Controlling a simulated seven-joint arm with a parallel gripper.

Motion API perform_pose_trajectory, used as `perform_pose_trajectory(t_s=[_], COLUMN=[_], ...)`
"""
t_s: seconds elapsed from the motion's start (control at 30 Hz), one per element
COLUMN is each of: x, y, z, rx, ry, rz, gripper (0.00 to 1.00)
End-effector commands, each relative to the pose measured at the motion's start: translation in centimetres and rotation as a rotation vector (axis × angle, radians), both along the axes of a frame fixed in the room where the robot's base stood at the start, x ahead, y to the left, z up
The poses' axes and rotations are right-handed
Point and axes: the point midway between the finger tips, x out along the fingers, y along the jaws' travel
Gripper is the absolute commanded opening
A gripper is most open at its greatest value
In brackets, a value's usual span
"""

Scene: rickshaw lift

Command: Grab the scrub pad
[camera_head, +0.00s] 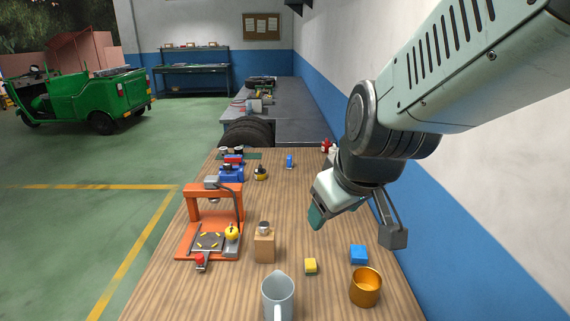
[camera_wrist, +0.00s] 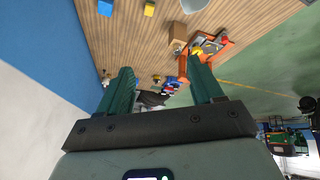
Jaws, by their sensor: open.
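One is yellow (camera_head: 311,266) and sits right of the mug; the other is blue (camera_head: 359,254) and sits behind the orange cup. In the wrist view, the yellow block (camera_wrist: 149,9) and blue block (camera_wrist: 105,8) show at the top edge. My gripper (camera_head: 318,214) is above the table, behind and apart from both blocks. Its two green fingers (camera_wrist: 161,68) are spread with nothing held between them.
A grey mug (camera_head: 278,298) and an orange cup (camera_head: 366,287) stand at the near edge. A wooden block (camera_head: 265,246) bearing a metal piece and an orange press (camera_head: 212,220) stand left. A blue-and-white wall runs along the right. The table's middle is fairly clear.

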Motion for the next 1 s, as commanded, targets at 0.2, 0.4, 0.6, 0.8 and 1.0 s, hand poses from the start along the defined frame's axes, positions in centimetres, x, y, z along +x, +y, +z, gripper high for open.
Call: perform_pose_trajectory(t_s=[0.2, 0.4, 0.6, 0.8, 1.0], x=[6.6, 10.7, 13.1, 14.3, 14.7], y=[0.7, 0.3, -0.8, -1.8, -1.7], z=[-8.0, -15.6, -22.4, -27.5, -30.8], rx=[-0.216, -0.503, -0.864, -1.283, -1.72], ry=[-0.04, -0.087, -0.125, -0.168, -0.23], rz=[0.231, 0.465, 0.745, 1.075, 1.427], gripper=[0.66, 0.66, 0.66, 0.66, 0.66])
